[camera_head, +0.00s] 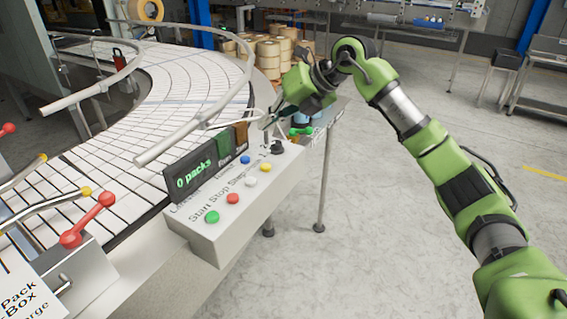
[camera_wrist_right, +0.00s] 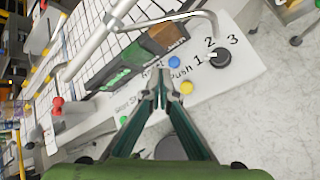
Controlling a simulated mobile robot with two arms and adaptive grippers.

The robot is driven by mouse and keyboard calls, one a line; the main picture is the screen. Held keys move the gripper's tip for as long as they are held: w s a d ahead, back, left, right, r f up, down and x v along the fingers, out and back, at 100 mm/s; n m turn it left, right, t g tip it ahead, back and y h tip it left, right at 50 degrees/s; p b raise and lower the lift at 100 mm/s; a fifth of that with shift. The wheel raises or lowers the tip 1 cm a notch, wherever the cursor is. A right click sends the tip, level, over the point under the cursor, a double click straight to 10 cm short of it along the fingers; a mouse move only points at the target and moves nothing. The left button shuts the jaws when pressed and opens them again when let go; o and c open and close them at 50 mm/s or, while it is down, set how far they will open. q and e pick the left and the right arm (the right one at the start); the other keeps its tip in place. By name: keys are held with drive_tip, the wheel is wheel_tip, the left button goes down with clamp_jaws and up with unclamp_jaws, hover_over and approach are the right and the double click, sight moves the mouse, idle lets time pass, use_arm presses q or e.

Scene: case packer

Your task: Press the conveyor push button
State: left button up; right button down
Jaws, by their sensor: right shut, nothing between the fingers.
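The control box (camera_head: 215,240) carries several buttons: green (camera_head: 212,217), red (camera_head: 232,198), white (camera_head: 250,182), blue (camera_head: 245,160) and yellow (camera_head: 264,167). In the right wrist view the word "Push" stands close to the blue button (camera_wrist_right: 174,62) and the yellow button (camera_wrist_right: 187,87); I cannot tell for certain which it labels. My right gripper (camera_head: 266,124) is above the far end of the box, near the black knob (camera_head: 278,147). In the wrist view its fingertips (camera_wrist_right: 161,78) are together and empty, appearing left of these two buttons. The fingers hide part of the panel.
A display (camera_head: 193,182) reading "0 packs" stands along the box's back edge. Behind it are the curved conveyor (camera_head: 165,85) and its guide rail (camera_head: 195,122). Red-knobbed handles (camera_head: 88,220) are at the left. The floor (camera_head: 400,250) right of the box is clear.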

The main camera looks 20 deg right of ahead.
drive_tip(key=shift+w+a+f, duration=0.1)
idle(0.3)
drive_tip(key=b, duration=0.6)
hover_over(269, 165)
wheel_tip(269, 165, down, 8)
drive_tip(key=shift+a+r, duration=0.1)
drive_tip(key=shift+r, duration=0.1)
drive_tip(key=shift+f, duration=0.5)
drive_tip(key=shift+b, duration=0.3)
drive_tip(key=shift+f, duration=0.45)
